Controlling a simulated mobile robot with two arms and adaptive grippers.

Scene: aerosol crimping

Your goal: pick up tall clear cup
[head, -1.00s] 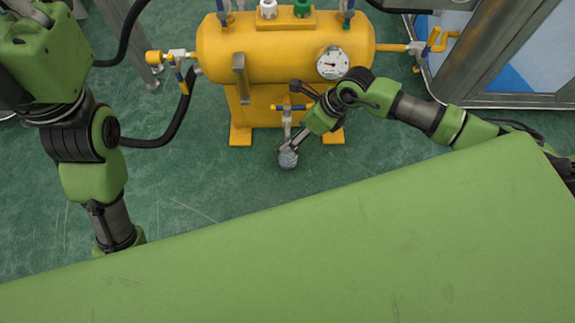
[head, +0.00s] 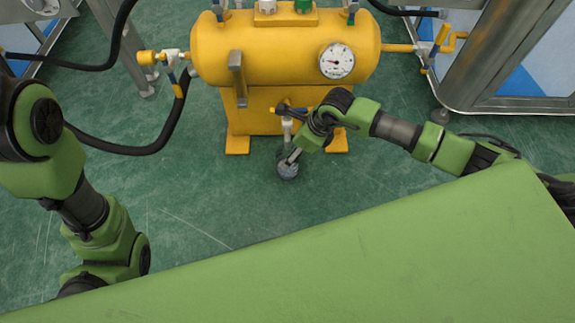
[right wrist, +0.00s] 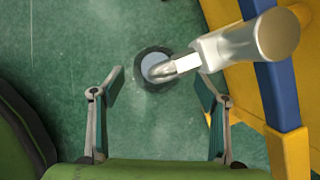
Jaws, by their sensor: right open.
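A small round greyish object (head: 288,172), which looks like the top of the clear cup, is below the tap of the yellow tank. In the right wrist view it is a dark ring with a pale centre (right wrist: 153,70), partly covered by the metal spout (right wrist: 230,48). Its height and clearness cannot be made out. My right gripper (head: 291,158) is at the cup in the head view. In the right wrist view my right gripper (right wrist: 160,90) is open, its fingers apart on either side, with nothing between the pads that I can see held. My left gripper is out of view.
The yellow tank (head: 285,65) with a gauge (head: 337,61) stands just behind the cup. Its blue-handled valve (right wrist: 275,90) is close to the right finger. Green floor (head: 200,190) is open to the left. Metal-framed cabinets stand at the right.

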